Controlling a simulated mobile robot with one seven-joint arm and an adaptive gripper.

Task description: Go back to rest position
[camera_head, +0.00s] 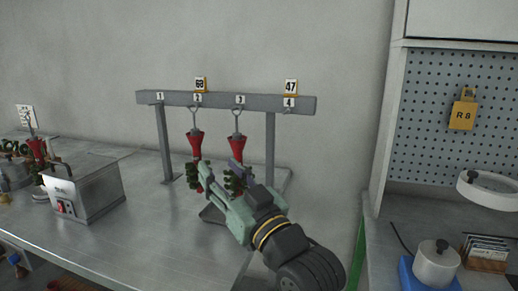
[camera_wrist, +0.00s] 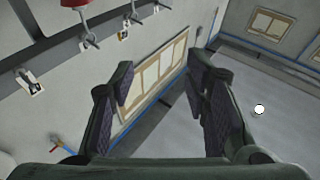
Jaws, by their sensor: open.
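My gripper (camera_head: 228,176) is open, in front of the grey hanging rack (camera_head: 225,101) in the head view. In the wrist view its two fingers (camera_wrist: 161,82) stand apart with nothing between them. A red cup with green pieces below (camera_head: 196,143) hangs from hook 2. A similar red cup (camera_head: 238,147) hangs from hook 3; my gripper hides part of its green pieces. How far the gripper is from the hanging pieces cannot be told. In the wrist view a red cup (camera_wrist: 75,3) is cut off at the top edge.
A metal table (camera_head: 140,225) carries the rack and a grey box machine (camera_head: 85,190) at left. Number tags 68 (camera_head: 200,84) and 47 (camera_head: 290,87) sit on the rack. At right are a pegboard (camera_head: 430,120), a yellow R8 tag (camera_head: 463,110) and a pot (camera_head: 436,263).

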